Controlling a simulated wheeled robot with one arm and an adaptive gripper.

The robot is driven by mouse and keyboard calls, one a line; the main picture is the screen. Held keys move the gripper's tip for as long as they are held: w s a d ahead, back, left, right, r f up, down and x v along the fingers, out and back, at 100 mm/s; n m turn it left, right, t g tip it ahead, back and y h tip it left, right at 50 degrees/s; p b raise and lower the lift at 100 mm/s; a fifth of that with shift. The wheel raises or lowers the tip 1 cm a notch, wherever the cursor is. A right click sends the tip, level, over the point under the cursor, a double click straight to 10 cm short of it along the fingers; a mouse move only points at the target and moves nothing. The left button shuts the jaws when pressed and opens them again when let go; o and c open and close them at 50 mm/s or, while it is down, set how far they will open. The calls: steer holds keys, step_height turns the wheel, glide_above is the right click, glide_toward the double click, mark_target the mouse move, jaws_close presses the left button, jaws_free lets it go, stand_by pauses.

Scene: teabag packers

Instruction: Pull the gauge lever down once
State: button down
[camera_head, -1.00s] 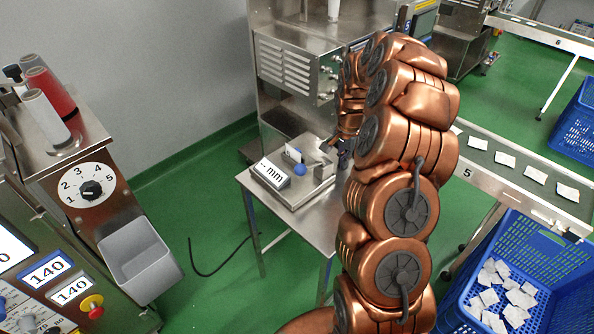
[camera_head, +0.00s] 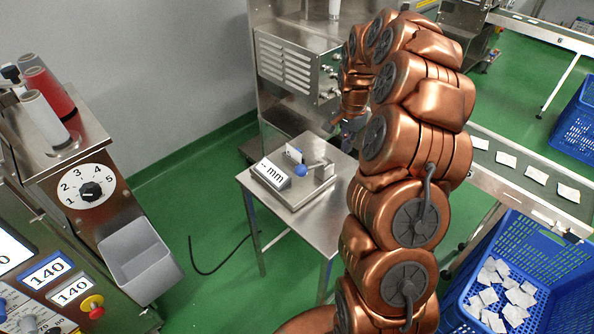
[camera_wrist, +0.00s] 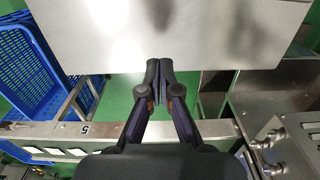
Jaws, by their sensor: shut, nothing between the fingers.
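The gauge (camera_head: 292,184), a metal device with a display reading "-- mm", sits on a small steel table (camera_head: 313,218) in the head view. Its lever (camera_head: 301,169) has a blue ball knob at the front left and an arm running right to a post. Another blue part and a white piece stand just behind the knob. My gripper (camera_head: 347,132) is behind and to the right of the gauge, apart from it and partly hidden by my arm. In the wrist view my gripper (camera_wrist: 159,80) is shut and empty, with bare table top beyond it. The gauge is not in the wrist view.
A steel machine (camera_head: 290,70) stands behind the table. A conveyor (camera_head: 515,188) with teabags and a blue crate (camera_head: 545,245) are at right. A control panel with a dial (camera_head: 91,190) and a grey bin (camera_head: 138,262) are at left.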

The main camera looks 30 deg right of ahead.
step_height(320, 180, up, 5)
steer(key=shift+r+p, duration=0.1)
steer(key=shift+p, duration=0.25)
stand_by(0.3)
stand_by(0.4)
steer(key=s+a+r+n+p, duration=0.25)
steer(key=s+a+r, duration=0.25)
steer(key=a, duration=0.3)
steer(key=s+a+r+n+p, duration=0.2)
steer(key=s+a+r+n, duration=0.3)
steer(key=a, duration=0.3)
steer(key=s+a+r+n+p, duration=0.1)
steer(key=s+a+n, duration=0.1)
steer(key=s, duration=0.6)
steer(key=s+a+r+n+g+p, duration=0.1)
steer(key=s+a, duration=0.3)
steer(key=s, duration=0.4)
steer(key=s+a+r+n+p, duration=0.3)
steer(key=s, duration=0.5)
steer(key=shift+a+n+g, duration=0.3)
steer(key=shift+n+g, duration=0.05)
steer(key=shift+g, duration=0.05)
